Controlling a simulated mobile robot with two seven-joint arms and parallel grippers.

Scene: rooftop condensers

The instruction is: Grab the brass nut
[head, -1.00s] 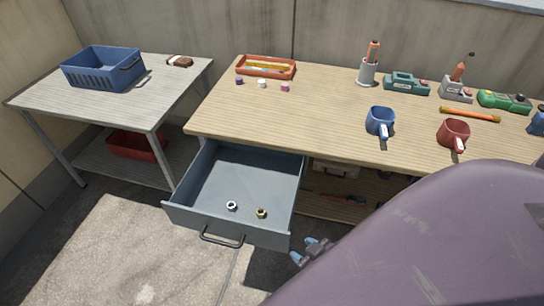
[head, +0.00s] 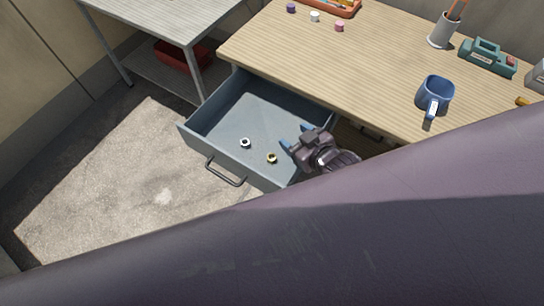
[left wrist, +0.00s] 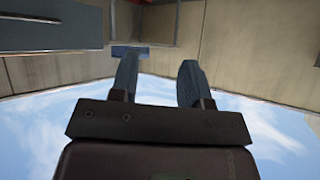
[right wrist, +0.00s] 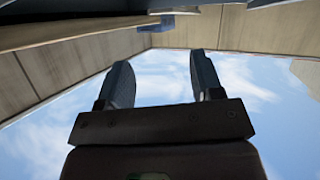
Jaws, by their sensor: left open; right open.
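The brass nut (head: 271,158) lies on the floor of the open grey-blue drawer (head: 222,151), near its front right corner. A silver nut (head: 245,143) lies to its left, apart from it. My right gripper (head: 297,138) is over the drawer's right side, just right of the brass nut, open and empty. Its parted blue fingers also show in the right wrist view (right wrist: 160,65). My left gripper (left wrist: 158,68) is open and empty in the left wrist view; the head view does not show it. Neither wrist view shows the nuts.
The wooden workbench (head: 300,62) above the drawer holds a blue mug (head: 433,93), a grey holder (head: 443,30) and a teal tool (head: 487,57). A grey side table (head: 165,12) stands at left. My purple arm covers the lower right of the head view.

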